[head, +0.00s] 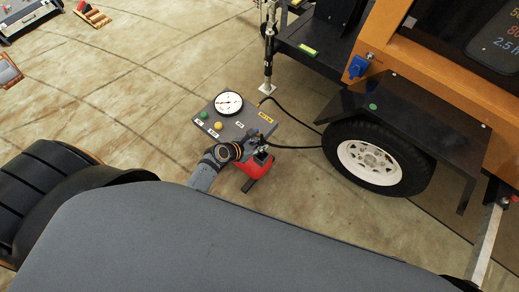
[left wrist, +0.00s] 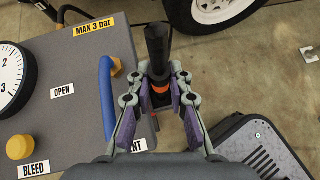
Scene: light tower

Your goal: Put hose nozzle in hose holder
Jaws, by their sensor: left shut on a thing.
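My left gripper (head: 261,150) is at the near right edge of the grey control panel (head: 238,119). In the left wrist view its fingers (left wrist: 160,85) are shut on the hose nozzle (left wrist: 158,42), a black tube with an orange ring low between the fingers. The nozzle points away from the gripper, beside the panel's right side. A blue curved handle (left wrist: 106,95) stands on the panel just left of the fingers. I cannot make out the hose holder for certain; the fingers hide part of the panel edge. My right gripper is not in view.
Black hose (head: 298,147) runs right toward the trailer wheel (head: 370,160). Open floor lies left of the panel.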

